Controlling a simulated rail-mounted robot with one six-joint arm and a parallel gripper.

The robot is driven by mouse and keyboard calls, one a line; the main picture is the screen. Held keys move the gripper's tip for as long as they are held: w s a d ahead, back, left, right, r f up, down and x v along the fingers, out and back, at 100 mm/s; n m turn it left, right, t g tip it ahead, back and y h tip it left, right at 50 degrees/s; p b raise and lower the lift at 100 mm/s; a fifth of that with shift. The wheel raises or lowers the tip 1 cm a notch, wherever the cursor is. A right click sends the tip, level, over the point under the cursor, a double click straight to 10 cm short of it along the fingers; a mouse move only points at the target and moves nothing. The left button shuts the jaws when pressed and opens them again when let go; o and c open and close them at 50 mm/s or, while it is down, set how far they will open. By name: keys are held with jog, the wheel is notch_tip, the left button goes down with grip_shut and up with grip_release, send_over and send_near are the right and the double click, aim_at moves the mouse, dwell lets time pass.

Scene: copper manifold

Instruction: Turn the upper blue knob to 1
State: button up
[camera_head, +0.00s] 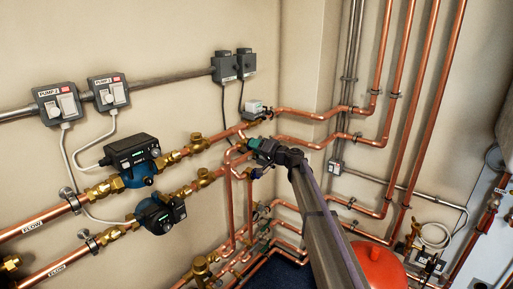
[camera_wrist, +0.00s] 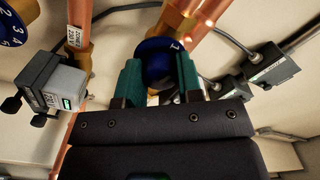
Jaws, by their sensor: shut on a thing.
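A round blue knob (camera_wrist: 158,62) with a white mark that looks like a 1 near its upper right edge sits between the two teal fingers of my gripper (camera_wrist: 160,84) in the wrist view. The fingers are closed on its sides, and its lower part is partly hidden. A second blue knob (camera_wrist: 12,28) with white numbers is cut off at the upper left of the wrist view. In the head view my gripper (camera_head: 255,146) is at the copper pipes near the middle and hides the held knob. A small dark blue part (camera_head: 256,172) shows just below it.
A grey valve actuator box (camera_wrist: 52,82) stands on the pipe left of my gripper. Dark wall boxes (camera_wrist: 270,68) are at the right. In the head view, two pumps (camera_head: 132,153) are at the left and a red vessel (camera_head: 376,266) is at the lower right.

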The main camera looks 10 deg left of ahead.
jog(key=shift+n, duration=0.9)
jog(key=o, duration=0.9)
jog(key=v, duration=1)
jog(key=shift+s+d, duration=0.2)
jog(key=shift+d, duration=0.15)
